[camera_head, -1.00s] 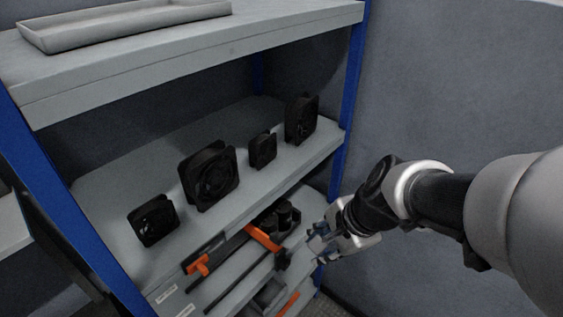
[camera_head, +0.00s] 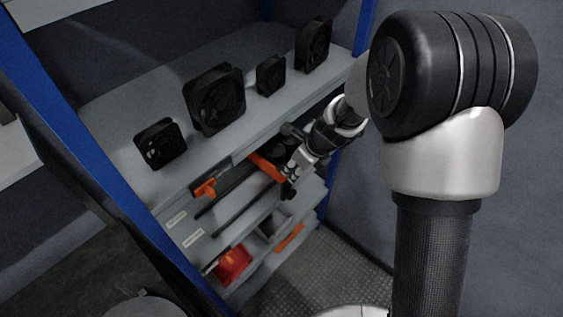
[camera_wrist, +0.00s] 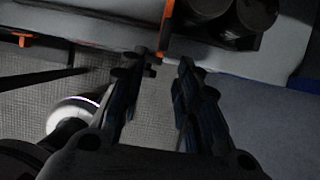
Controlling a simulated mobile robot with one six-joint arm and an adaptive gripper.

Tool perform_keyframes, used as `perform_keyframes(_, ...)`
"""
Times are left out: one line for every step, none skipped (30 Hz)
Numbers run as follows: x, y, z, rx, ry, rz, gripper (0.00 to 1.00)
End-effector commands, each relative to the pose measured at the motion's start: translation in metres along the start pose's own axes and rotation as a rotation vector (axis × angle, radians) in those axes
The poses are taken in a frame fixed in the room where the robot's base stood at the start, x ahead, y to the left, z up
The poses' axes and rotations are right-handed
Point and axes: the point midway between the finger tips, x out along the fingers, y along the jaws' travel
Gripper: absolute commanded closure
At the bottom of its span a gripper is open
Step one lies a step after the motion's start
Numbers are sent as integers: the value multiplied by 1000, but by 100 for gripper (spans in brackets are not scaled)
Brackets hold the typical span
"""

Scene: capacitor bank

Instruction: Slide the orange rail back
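The orange rail (camera_head: 268,168) is a slanting bar at the front of an opening below the fan shelf. Its near right end is beside my gripper (camera_head: 291,180). In the wrist view the rail (camera_wrist: 166,26) points down toward the gap of my gripper (camera_wrist: 163,66), closer to the left fingertip. The two fingers are apart with nothing held between them. I cannot tell whether a finger touches the rail. Black cylinders (camera_wrist: 247,14) stand right of the rail. Part of the rail's far end is hidden by the shelf above.
Several black fans, one of them large (camera_head: 215,100), stand on the shelf (camera_head: 175,190) above. A second orange piece (camera_head: 205,189) is to the left. A red object (camera_head: 233,265) lies lower down. A blue post (camera_head: 340,170) rises behind my arm. Floor (camera_head: 345,275) is free at the right.

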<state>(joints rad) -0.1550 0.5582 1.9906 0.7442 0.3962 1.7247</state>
Motion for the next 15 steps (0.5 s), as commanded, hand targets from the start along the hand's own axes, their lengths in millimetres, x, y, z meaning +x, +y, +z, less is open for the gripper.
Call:
perform_keyframes(5, 1, 11, -6, 0, 1, 70)
perform_keyframes(8, 0, 17, -6, -1, 1, 70)
perform_keyframes(11, 1, 24, -6, 0, 1, 70)
perform_keyframes(13, 1, 30, -5, -1, 2, 70)
perform_keyframes(15, 1, 35, -5, 0, 2, 70)
perform_keyframes(18, 1, 41, -3, 0, 2, 70)
perform_keyframes(21, 1, 44, -4, 0, 1, 70)
perform_keyframes(28, 1, 41, -1, 3, 3, 70)
perform_keyframes(34, 1, 40, -1, 3, 3, 70)
perform_keyframes(37, 1, 40, -1, 2, 3, 70)
perform_keyframes(40, 1, 40, 0, 2, 2, 70)
perform_keyframes(43, 1, 40, 0, 2, 2, 70)
perform_keyframes(44, 0, 41, 0, 1, 1, 70)
perform_keyframes(45, 0, 41, 0, 1, 1, 70)
perform_keyframes(46, 0, 41, -1, 0, 0, 70)
